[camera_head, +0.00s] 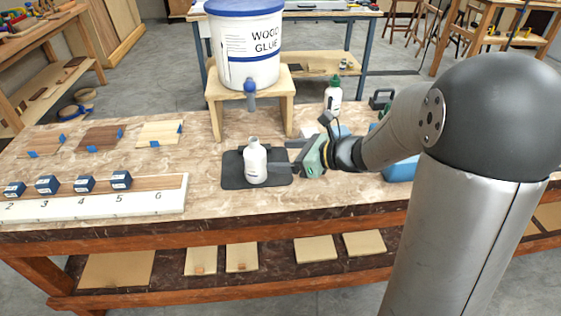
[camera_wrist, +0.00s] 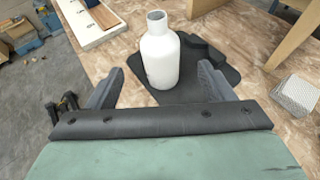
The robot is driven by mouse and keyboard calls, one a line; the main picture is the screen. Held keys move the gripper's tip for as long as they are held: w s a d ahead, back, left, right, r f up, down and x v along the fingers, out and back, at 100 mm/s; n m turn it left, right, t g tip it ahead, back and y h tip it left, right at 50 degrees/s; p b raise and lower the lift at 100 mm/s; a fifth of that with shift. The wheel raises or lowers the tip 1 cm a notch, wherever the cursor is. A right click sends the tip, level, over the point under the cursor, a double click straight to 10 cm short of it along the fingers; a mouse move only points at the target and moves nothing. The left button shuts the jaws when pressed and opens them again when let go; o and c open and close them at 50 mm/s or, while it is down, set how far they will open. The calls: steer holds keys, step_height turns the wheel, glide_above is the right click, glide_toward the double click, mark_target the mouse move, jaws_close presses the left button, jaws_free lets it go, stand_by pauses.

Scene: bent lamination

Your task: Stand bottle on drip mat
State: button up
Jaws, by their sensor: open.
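The white bottle (camera_head: 255,162) stands upright on the dark drip mat (camera_head: 233,176) in the head view, below the glue bucket's spout. In the wrist view the bottle (camera_wrist: 160,52) is upright, with the dark mat (camera_wrist: 222,70) beneath and behind it. My gripper (camera_head: 282,162) is just to the right of the bottle. In the wrist view my gripper (camera_wrist: 157,88) is open, its two fingers apart on either side of the bottle's lower front. The bottle appears beyond the fingertips, with gaps to both.
A wood glue bucket (camera_head: 243,45) with a spout stands on a wooden stand (camera_head: 217,110) behind the mat. A numbered white board (camera_head: 100,207) with blue blocks lies at left. A green-capped bottle (camera_head: 333,96) stands behind my arm. The table front has free room.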

steer(key=s+f+n+g+h, duration=0.35)
steer(key=s+n+g, duration=0.25)
steer(key=s+n, duration=0.85)
steer(key=s+d+f+n+g+h, duration=0.1)
steer(key=s+d+n+h, duration=0.7)
steer(key=s+n, duration=0.2)
steer(key=shift+s+d+f, duration=0.35)
steer(key=shift+s+d, duration=0.05)
steer(key=shift+s, duration=0.05)
